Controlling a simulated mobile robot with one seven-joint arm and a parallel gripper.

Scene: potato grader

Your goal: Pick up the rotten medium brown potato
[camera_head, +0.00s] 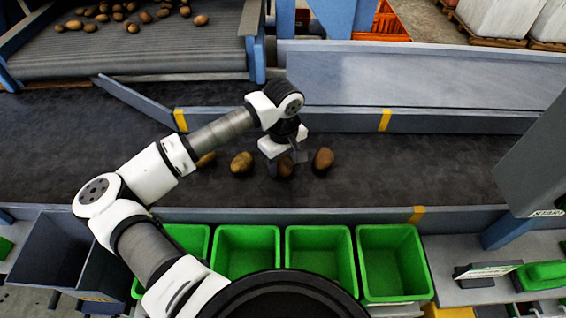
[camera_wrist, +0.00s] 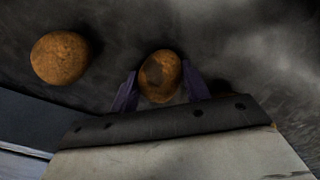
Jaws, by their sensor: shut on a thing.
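The rotten brown potato (camera_wrist: 160,76) with a dark patch on its skin sits between the two fingers of my gripper (camera_wrist: 160,92) in the wrist view. The fingers touch it on both sides. In the head view the same potato (camera_head: 285,168) is partly hidden by my gripper (camera_head: 286,160), which is low over the dark belt. My gripper is shut on this potato. I cannot tell whether it is clear of the belt.
Another brown potato (camera_head: 323,158) lies just right of my gripper, and one (camera_head: 242,162) lies to the left. A third (camera_head: 206,159) is partly hidden by my arm. Several green bins (camera_head: 320,235) stand in front of the belt (camera_head: 430,165). The belt's right part is clear.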

